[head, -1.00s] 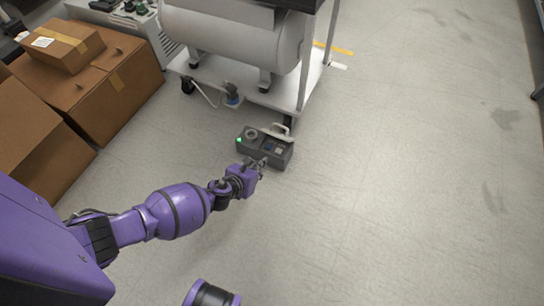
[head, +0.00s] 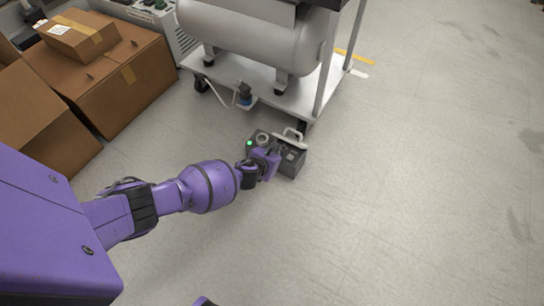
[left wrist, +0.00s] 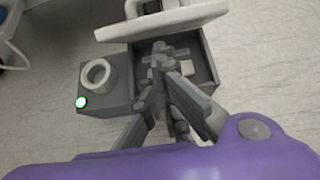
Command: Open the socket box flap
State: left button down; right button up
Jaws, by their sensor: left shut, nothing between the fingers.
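The dark grey socket box (head: 289,167) sits on the floor by the compressor cart, with a green light and a round ring on its left part. In the left wrist view, its flap (left wrist: 178,17), a light panel with a pale handle, stands raised at the far edge of the box's open compartment (left wrist: 207,62). A small white piece shows inside. My left gripper (left wrist: 162,62) is shut and empty, its fingertips over the compartment, close to the flap. Whether they touch it I cannot tell. The head view shows this gripper (head: 280,149) covering part of the box. My right gripper is not in view.
A white cart (head: 262,95) carrying a grey tank (head: 255,38) stands just behind the box. Cardboard boxes (head: 115,75) are stacked at the left. The floor to the right and in front is clear.

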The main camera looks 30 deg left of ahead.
pick_arm(q)
jog(key=shift+w+r, duration=0.2)
jog(key=shift+w, duration=0.05)
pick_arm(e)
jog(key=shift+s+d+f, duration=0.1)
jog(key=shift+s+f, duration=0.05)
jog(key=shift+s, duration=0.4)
pick_arm(q)
jog(key=shift+r, duration=0.1)
jog(key=shift+w+r+p, duration=0.2)
jog(key=shift+r+p, duration=0.05)
jog(key=shift+p, duration=0.1)
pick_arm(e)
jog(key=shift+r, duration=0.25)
